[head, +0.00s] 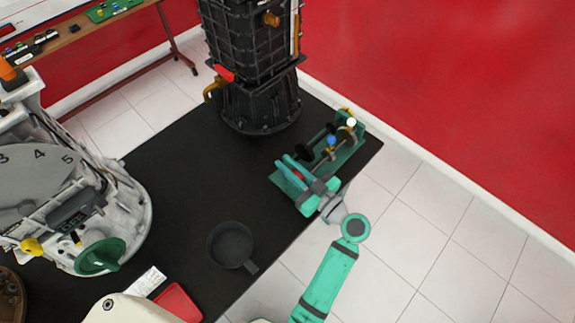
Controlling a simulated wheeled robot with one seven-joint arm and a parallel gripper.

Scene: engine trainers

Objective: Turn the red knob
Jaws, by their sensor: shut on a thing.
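The teal trainer stand (352,152) sits at the right end of the black table, with a dark shaft and small coloured knobs. A blue knob (331,140) and a white knob (350,122) show on it. My gripper (293,168) reaches in from the lower right and is shut at the near left end of the stand. A small bit of red, seemingly the red knob (298,174), shows between its fingers. Most of that knob is hidden by the fingers.
A tall black engine (253,60) with a red lever (224,73) stands behind. A grey pan (231,243) and a red tray (178,302) lie near the front edge of the black table (180,190). A large grey engine stands left. The table's middle is clear.

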